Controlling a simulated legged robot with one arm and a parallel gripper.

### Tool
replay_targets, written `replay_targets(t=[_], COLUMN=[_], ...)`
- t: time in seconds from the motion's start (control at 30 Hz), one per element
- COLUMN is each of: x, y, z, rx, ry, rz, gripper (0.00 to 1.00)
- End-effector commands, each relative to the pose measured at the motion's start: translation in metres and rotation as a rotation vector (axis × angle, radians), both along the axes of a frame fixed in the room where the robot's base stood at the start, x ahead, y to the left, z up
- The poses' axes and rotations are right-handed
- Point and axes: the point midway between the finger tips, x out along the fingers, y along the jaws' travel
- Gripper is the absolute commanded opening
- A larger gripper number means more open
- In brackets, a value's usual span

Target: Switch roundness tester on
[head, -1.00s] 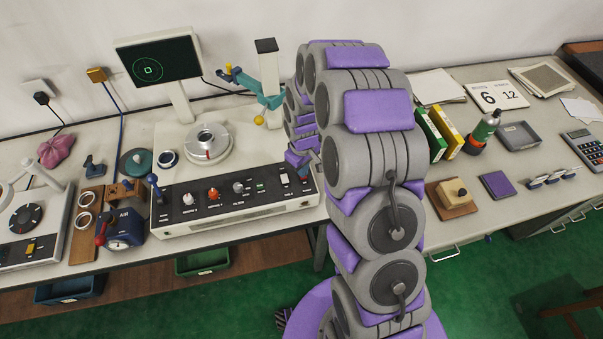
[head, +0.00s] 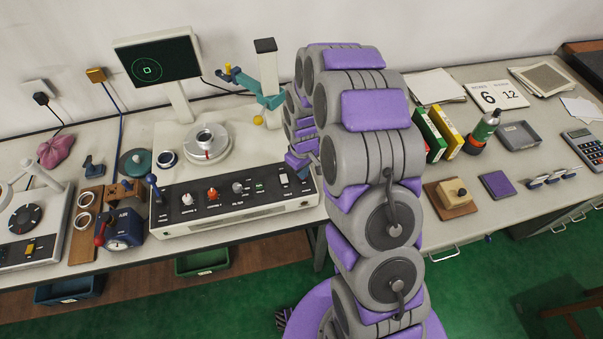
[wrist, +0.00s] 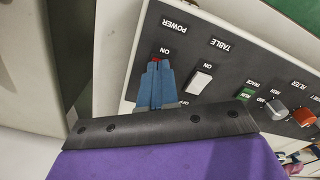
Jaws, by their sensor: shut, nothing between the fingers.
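The roundness tester (head: 240,216) stands on the bench at left, with a black front panel, a round table (head: 206,150) and a monitor (head: 158,58) lit with a green ring. In the wrist view my gripper (wrist: 155,72) is shut and empty, its blue fingertips over the POWER switch (wrist: 156,58). Only a red bit of that switch shows past the tips; the rest is hidden. I cannot tell whether they touch or how the switch is set. The white TABLE switch (wrist: 199,82) is beside the fingers. In the head view my arm mostly hides the gripper.
Knobs (wrist: 275,111) and a green button (wrist: 245,93) sit farther along the panel. The teal probe arm (head: 255,88) and its column (head: 267,70) rise behind. A blue-handled lever (head: 154,187) stands at the panel's left end. Binders (head: 430,134) stand right of my arm.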

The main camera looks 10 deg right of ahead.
Motion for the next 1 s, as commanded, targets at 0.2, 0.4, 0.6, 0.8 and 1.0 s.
replay_targets(t=[0.2,0.4,0.6,0.8,1.0], x=[0.000,0.000,0.000,0.000,0.000], y=[0.000,0.000,0.000,0.000,0.000], z=[-0.003,-0.002,0.009,0.024,0.038], rx=[0.000,0.000,0.000,0.001,0.001], ry=[0.000,0.000,-0.002,-0.001,-0.001], rz=[0.000,0.000,0.000,0.000,0.000], gripper=[0.00,0.00,0.00,0.00,0.00])
